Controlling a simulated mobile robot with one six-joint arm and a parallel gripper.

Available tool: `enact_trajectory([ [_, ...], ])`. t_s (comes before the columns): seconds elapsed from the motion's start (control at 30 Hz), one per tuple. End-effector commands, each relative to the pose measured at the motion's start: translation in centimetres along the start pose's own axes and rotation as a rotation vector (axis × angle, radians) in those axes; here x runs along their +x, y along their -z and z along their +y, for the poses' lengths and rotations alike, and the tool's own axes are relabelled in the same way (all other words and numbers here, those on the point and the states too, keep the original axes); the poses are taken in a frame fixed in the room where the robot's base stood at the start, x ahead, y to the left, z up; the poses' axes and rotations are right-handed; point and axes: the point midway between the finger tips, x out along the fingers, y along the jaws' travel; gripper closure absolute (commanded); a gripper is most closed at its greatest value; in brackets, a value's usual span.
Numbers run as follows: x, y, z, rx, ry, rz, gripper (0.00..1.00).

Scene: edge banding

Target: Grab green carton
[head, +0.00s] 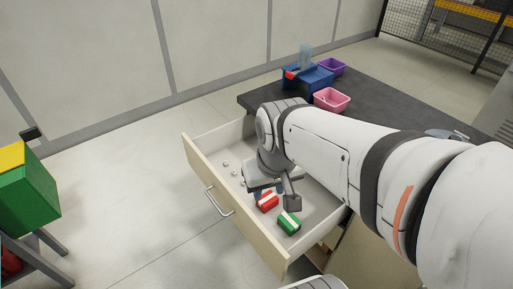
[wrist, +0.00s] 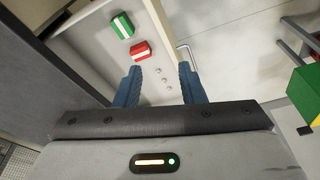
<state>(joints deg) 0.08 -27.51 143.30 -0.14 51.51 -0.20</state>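A small green carton with a white stripe (head: 289,223) lies in the open drawer (head: 237,222), near its right end. It also shows in the wrist view (wrist: 122,26) toward the top. A red carton with a white stripe (head: 267,202) lies beside it, and in the wrist view (wrist: 140,51) it is nearer my fingers. My gripper (wrist: 158,72) is over the drawer with its two blue fingers apart and nothing between them. The green carton is beyond the red one from my fingertips. In the head view my arm hides much of the gripper.
Several small white pieces (wrist: 163,83) lie on the drawer floor. The drawer's front wall and handle (head: 219,202) stand on the left. A dark tabletop (head: 370,105) holds a blue bin (head: 308,77), a pink bin (head: 332,99) and a purple bin (head: 331,66). A green and yellow box (head: 27,195) stands far left.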

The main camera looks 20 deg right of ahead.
Motion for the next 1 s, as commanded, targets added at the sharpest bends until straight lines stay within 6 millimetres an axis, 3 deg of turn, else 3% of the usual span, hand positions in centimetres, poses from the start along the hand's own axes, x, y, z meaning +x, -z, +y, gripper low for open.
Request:
enact_trajectory([
  [0.1,0.0,0.0,0.0,0.000,0.000,0.000,0.64],
  [0.23,0.6,0.2,0.1,-0.004,-0.001,-0.006,0.53],
  [0.37,3.2,1.2,1.5,-0.024,-0.007,-0.029,0.42],
  [0.47,7.0,2.5,3.0,-0.061,-0.010,-0.060,0.34],
  [0.6,13.6,4.2,5.4,-0.135,-0.008,-0.109,0.25],
  [0.8,23.4,5.2,9.1,-0.236,0.010,-0.170,0.25],
  [1.0,30.3,4.8,11.8,-0.308,0.031,-0.208,0.25],
])
